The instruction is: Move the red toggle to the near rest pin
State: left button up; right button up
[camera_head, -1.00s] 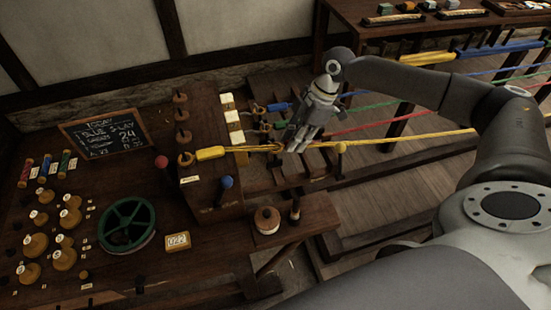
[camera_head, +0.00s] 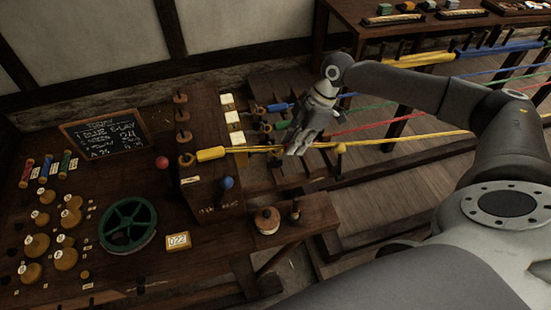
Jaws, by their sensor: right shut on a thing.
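My right gripper (camera_head: 297,147) reaches in from the right, pointing down, just above the yellow rope line. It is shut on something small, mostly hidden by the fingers. The red rope (camera_head: 390,124) runs into the gripper from the right, so the held thing appears to be the red toggle. A yellow toggle (camera_head: 210,154), a blue toggle (camera_head: 278,107) and a green toggle (camera_head: 282,125) lie to the left of the gripper. Wooden pins (camera_head: 183,136) stand along the bench block. I cannot tell which is the near rest pin. My left gripper is out of view.
The bench carries a chalkboard (camera_head: 103,137), a green wheel (camera_head: 128,223), a red-knobbed lever (camera_head: 162,162) and a blue-knobbed lever (camera_head: 227,183). A small shelf (camera_head: 316,216) holds a spool (camera_head: 267,220). Taut ropes cross to the right below my arm.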

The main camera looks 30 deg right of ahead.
jog(key=shift+f, duration=0.1)
jog(key=shift+f+b, duration=0.3)
jog(key=shift+f, duration=1.15)
jog(key=shift+f+p, duration=0.1)
jog(key=shift+p, duration=0.25)
jog(key=o, duration=1)
jog(key=shift+c, duration=0.2)
notch_tip(320, 180, up, 8)
jog(key=p, duration=0.8)
